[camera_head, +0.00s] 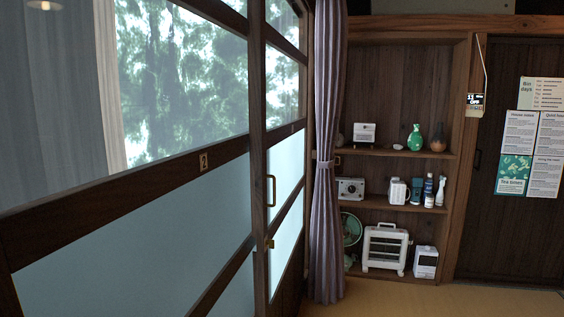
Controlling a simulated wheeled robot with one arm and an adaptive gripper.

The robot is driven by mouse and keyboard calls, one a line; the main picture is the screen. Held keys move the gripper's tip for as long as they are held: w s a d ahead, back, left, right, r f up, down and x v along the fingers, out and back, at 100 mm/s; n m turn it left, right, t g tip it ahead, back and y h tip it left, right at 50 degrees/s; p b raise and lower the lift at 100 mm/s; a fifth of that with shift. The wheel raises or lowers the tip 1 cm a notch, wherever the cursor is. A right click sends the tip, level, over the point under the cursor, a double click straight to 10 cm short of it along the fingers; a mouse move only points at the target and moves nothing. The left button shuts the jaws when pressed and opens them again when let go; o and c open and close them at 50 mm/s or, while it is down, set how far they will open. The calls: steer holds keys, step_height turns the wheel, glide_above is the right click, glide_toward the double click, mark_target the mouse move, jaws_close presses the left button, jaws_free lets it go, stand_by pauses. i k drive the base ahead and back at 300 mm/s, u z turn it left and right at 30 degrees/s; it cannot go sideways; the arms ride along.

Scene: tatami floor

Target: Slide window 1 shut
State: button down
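A wood-framed sliding window panel (150,176) with clear upper glass and frosted lower glass fills the left side. A small plate on its middle rail carries the number 2. Beyond its upright edge a second, narrower-looking panel (286,160) shows at a steep angle. Its number cannot be read, so I cannot confirm that it is window 1. A brass pull handle (271,191) and a small brass fitting (270,243) sit near the upright between the panels. I cannot tell whether either panel stands open. My gripper is not in view.
A tied purple curtain (325,160) hangs at the far end of the windows. Wooden shelves (400,152) behind it hold vases, a radio and a heater (385,249). A dark door (520,230) with posters is at right. Tatami floor (440,300) shows clear at lower right.

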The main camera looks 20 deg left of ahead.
mark_target(277, 155)
steer(key=u, duration=0.5)
steer(key=i, duration=1.05)
steer(key=u, duration=0.75)
